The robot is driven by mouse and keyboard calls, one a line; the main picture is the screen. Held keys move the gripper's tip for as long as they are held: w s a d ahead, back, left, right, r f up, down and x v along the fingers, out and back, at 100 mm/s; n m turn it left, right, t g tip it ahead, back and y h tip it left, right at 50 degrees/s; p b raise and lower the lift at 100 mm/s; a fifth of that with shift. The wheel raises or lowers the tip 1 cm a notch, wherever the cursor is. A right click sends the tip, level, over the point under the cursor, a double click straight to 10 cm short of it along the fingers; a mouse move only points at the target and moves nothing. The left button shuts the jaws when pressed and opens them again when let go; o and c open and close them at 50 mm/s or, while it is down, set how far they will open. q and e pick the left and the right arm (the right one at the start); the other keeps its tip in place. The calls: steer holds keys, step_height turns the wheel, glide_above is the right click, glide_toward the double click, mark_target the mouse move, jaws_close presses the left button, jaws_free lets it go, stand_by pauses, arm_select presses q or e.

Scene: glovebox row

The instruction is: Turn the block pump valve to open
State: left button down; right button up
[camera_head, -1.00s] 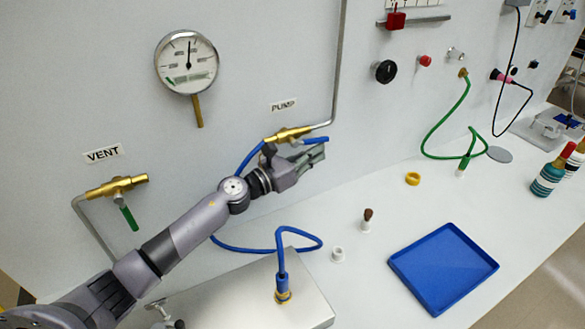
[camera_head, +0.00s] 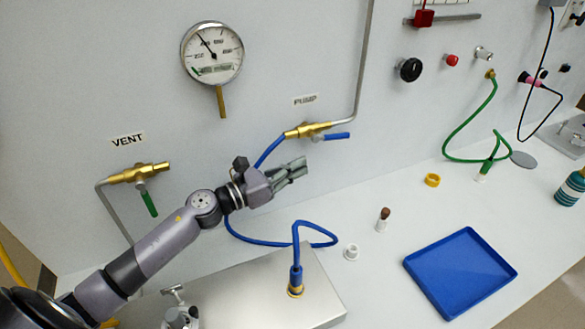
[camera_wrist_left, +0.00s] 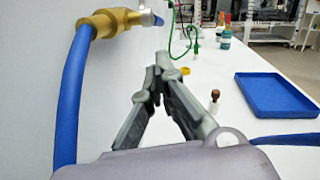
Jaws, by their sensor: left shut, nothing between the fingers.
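The pump valve (camera_head: 306,130) is a brass body on the wall under the PUMP label (camera_head: 305,100). Its blue lever (camera_head: 337,136) points right, along the pipe line. A blue hose runs down from the valve's left end. My left gripper (camera_head: 304,166) is shut and empty, below the valve and apart from the lever. In the left wrist view the brass valve (camera_wrist_left: 112,22) is at the upper left, with part of its blue lever (camera_wrist_left: 158,20) showing; the shut fingers (camera_wrist_left: 152,75) are to its right. My right gripper is not in view.
The vent valve (camera_head: 138,174) with a green lever (camera_head: 149,203) hanging down is at left. A dial gauge (camera_head: 212,53) is above. A metal block (camera_head: 250,300) with the blue hose (camera_head: 296,245) stands below the arm. A blue tray (camera_head: 460,272) lies at right.

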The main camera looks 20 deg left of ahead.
arm_select(q)
steer(key=c, duration=2.3)
jaws_free()
steer(key=shift+s+a, duration=0.15)
steer(key=shift+s, duration=0.15)
steer(key=o, duration=0.4)
steer(key=w+d+r+m+g+h, duration=0.1)
steer(key=d+r+m+g+h, duration=0.3)
steer(key=d, duration=0.5)
step_height(320, 180, up, 2)
steer(key=shift+r+m+g, duration=0.25)
steer(key=shift+m+g, duration=0.35)
steer(key=shift+g, duration=0.1)
step_height(320, 180, up, 15)
steer(key=n+g+y+p, duration=0.1)
steer(key=g+y, duration=0.4)
steer(key=y, duration=0.8)
glide_above(337, 135)
steer(key=s+a, duration=0.2)
steer(key=s, duration=0.5)
steer(key=p+x, duration=0.2)
steer(key=x, duration=0.6)
steer(key=p+x, duration=0.3)
steer(key=x, duration=0.6)
steer(key=shift+s+a+f, duration=0.1)
steer(key=shift+s+f, duration=0.05)
steer(key=shift+s, duration=0.05)
jaws_close()
